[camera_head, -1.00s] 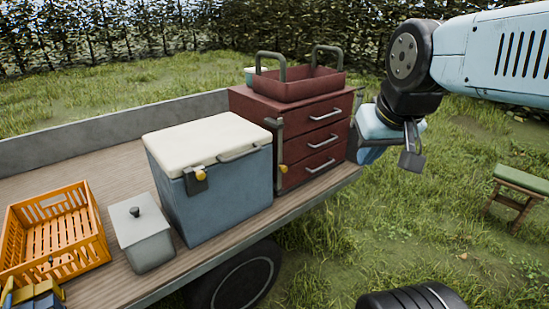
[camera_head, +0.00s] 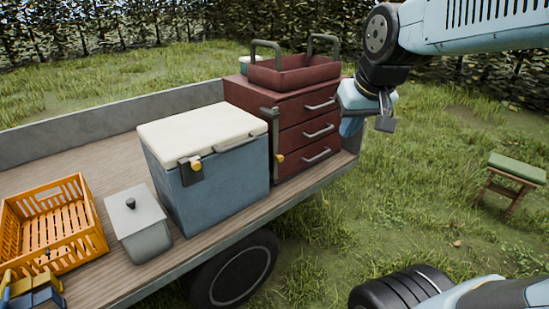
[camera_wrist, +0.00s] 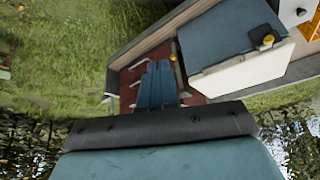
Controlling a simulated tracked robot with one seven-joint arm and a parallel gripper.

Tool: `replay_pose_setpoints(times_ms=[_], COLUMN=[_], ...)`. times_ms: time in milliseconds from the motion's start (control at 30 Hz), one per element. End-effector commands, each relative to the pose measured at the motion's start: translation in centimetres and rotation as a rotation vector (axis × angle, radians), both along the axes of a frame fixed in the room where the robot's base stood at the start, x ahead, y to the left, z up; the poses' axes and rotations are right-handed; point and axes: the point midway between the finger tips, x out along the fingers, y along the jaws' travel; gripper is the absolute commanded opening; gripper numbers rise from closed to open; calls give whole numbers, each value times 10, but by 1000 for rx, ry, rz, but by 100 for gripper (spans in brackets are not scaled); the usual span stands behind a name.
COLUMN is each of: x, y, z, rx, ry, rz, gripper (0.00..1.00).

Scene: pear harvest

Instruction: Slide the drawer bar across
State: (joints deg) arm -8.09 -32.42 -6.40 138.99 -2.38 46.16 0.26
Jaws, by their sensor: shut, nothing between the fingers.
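The drawer bar (camera_head: 275,135) is a grey upright bar at the left edge of the red drawer cabinet (camera_head: 295,135), with a yellow knob (camera_head: 280,158) low on it. The cabinet's drawers look closed, each with a pale handle. My gripper (camera_head: 350,126) is just right of the cabinet front in the head view, partly hidden by my wrist, apart from the bar. In the wrist view my gripper (camera_wrist: 160,65) shows blue fingers shut together and empty, in front of the red cabinet (camera_wrist: 195,83). The yellow knob (camera_wrist: 173,57) shows right of the fingertips there.
A blue cool box (camera_head: 215,190) with a white lid stands close left of the cabinet. A red open tray (camera_head: 295,72) with two tall handles sits on top. A grey lidded box (camera_head: 140,235) and orange crate (camera_head: 50,240) are further left on the trailer.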

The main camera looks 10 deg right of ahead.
Motion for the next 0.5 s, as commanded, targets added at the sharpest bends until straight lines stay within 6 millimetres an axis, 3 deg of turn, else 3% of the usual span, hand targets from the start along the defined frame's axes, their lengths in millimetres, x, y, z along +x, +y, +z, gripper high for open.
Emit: replay_pose_setpoints(times_ms=[500], x=[112], y=[15], z=[-35], rx=[-38], ry=[33], rz=[72], gripper=[0])
